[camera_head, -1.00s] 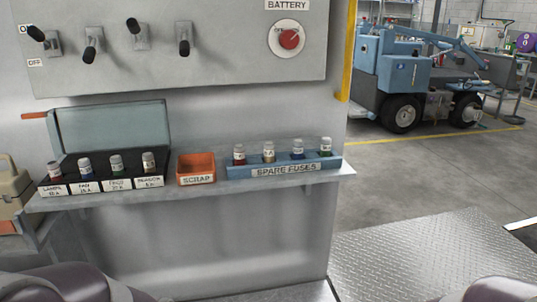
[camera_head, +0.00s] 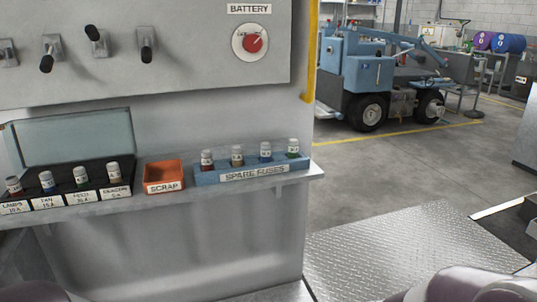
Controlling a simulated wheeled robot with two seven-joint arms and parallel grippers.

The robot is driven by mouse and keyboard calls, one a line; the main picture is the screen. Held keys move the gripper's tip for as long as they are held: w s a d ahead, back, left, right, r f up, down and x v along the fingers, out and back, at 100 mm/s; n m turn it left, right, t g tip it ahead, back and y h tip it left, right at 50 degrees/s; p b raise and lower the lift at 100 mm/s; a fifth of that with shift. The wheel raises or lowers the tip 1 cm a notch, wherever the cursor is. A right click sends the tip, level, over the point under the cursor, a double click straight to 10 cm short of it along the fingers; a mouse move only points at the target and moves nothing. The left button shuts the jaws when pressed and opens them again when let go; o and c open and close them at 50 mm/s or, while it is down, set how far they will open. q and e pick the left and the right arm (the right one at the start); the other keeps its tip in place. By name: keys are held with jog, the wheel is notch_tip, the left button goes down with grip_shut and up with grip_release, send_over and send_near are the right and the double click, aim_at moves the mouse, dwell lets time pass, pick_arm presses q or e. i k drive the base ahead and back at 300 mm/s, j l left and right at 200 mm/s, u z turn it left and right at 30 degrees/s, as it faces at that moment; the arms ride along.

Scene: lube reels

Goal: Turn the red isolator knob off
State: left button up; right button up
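The red isolator knob (camera_head: 253,43) sits on a round white plate on the upright grey panel (camera_head: 200,65), under a BATTERY label (camera_head: 249,8). Small marks on the plate are too small to read surely. Nothing touches the knob. Neither of my grippers is in view; only rounded parts of my own arms show at the bottom left and bottom right edges.
Several toggle levers (camera_head: 147,52) stick out left of the knob. Below, a shelf (camera_head: 305,173) holds an open fuse box (camera_head: 75,139), an orange SCRAP bin (camera_head: 164,187) and a blue SPARE FUSES rack (camera_head: 207,179). A yellow post (camera_head: 311,50) edges the panel's right side.

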aim_at(252, 43)
jog(key=j+z, duration=0.15)
jog(key=j, duration=0.4)
jog(key=k+j+z, duration=0.2)
jog(key=j, duration=0.35)
jog(key=j+z, duration=0.15)
jog(key=j, duration=0.4)
